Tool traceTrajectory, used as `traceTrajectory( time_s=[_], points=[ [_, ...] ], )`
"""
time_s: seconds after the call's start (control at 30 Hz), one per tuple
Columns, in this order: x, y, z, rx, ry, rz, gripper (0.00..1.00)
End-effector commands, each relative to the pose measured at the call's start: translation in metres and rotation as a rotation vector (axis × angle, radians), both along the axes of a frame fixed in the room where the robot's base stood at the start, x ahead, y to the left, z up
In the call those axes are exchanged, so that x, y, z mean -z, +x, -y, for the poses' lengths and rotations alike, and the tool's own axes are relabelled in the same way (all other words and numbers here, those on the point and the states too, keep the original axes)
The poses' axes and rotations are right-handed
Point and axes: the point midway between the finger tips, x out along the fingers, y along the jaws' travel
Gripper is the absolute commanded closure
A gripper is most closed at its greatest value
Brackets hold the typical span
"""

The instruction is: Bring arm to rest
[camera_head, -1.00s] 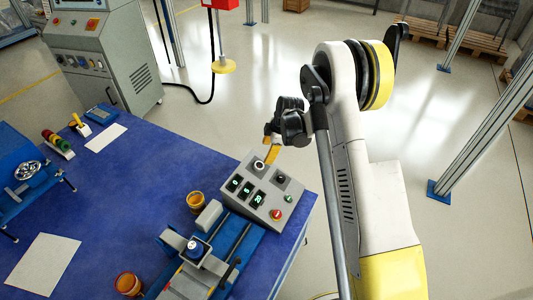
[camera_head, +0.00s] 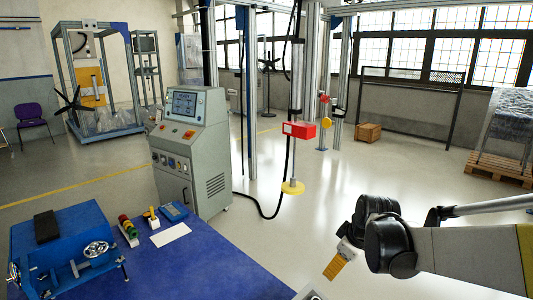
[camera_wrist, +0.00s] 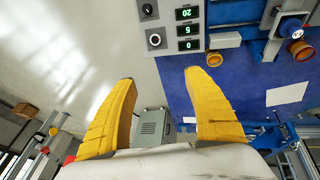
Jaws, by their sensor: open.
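My gripper (camera_wrist: 160,78) shows in the wrist view as two yellow fingers, spread well apart with nothing between them. In the head view my gripper (camera_head: 336,268) hangs at the lower right, its yellow finger pointing down, beyond the right side of the blue table (camera_head: 200,262). In the wrist view the grey control box (camera_wrist: 165,12) with knobs and green number displays lies past the fingertips, apart from them. In the head view only a sliver of that box shows at the bottom edge.
A blue vise-like machine (camera_head: 62,250) stands at the table's left. A stack-light (camera_head: 128,231) and a white sheet (camera_head: 171,235) lie beside it. A grey console cabinet (camera_head: 193,150) stands behind. A red box (camera_head: 299,130) hangs on a post. The floor on the right is open.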

Motion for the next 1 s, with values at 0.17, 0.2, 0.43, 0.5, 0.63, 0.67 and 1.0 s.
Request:
traceTrajectory(
  time_s=[0.17,0.2,0.43,0.5,0.63,0.67,1.0],
  points=[
    [-0.045,-0.062,-0.006,0.186,0.054,0.035,0.39],
    [-0.051,-0.076,-0.007,0.227,0.066,0.044,0.39],
    [-0.073,-0.155,-0.009,0.462,0.160,0.099,0.39],
    [-0.073,-0.176,-0.010,0.526,0.190,0.116,0.39],
    [-0.069,-0.208,-0.010,0.626,0.243,0.142,0.39],
    [-0.068,-0.213,-0.010,0.643,0.253,0.148,0.39],
    [-0.062,-0.232,-0.009,0.717,0.295,0.167,0.39]
  ],
)
